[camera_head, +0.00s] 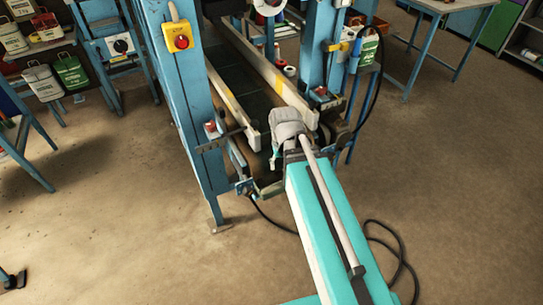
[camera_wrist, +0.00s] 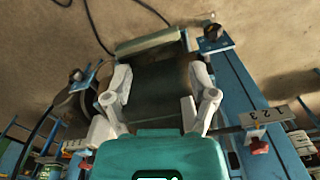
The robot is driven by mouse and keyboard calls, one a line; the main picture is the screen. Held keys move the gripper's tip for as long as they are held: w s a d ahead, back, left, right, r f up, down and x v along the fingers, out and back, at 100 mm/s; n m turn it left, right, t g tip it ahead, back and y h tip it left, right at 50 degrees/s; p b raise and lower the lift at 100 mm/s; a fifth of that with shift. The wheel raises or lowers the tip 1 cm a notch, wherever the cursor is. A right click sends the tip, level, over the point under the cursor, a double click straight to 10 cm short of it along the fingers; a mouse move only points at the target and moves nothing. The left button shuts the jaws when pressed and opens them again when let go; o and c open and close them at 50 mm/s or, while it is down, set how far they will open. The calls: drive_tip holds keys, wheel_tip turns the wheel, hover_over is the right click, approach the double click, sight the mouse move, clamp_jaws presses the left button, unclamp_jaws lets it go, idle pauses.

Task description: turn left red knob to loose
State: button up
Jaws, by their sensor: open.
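A small red knob (camera_head: 210,127) sits on the left blue post of the machine, by a dark flat bar. Another small red knob (camera_head: 321,90) shows on the right side of the machine. In the wrist view a red knob (camera_wrist: 258,146) hangs at a plate marked with numbers, right of my gripper; I cannot tell which of the two it is. My gripper (camera_wrist: 162,80) is open and empty, its pale fingers spread above the dark belt. In the head view my arm's wrist hides most of the gripper. The knob's setting is too small to read.
The dark conveyor belt (camera_wrist: 160,95) lies between pale rails (camera_head: 272,75) and blue posts. A yellow box with a larger red button (camera_head: 181,42) is higher on the left post. Black cables (camera_head: 395,245) lie on the floor. Open floor lies left of the machine.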

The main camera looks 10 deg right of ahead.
drive_tip(key=w+a+r+p, duration=0.4)
drive_tip(key=w+a, duration=0.6)
drive_tip(key=w, duration=0.4)
wheel_tip(320, 180, up, 3)
drive_tip(key=p, duration=0.3)
hover_over(211, 128)
drive_tip(key=shift+w+m, duration=0.15)
drive_tip(key=shift+m, duration=0.25)
drive_tip(key=shift+f, duration=0.2)
drive_tip(key=shift+f+b, duration=3.6)
drive_tip(key=shift+b, duration=0.2)
clamp_jaws()
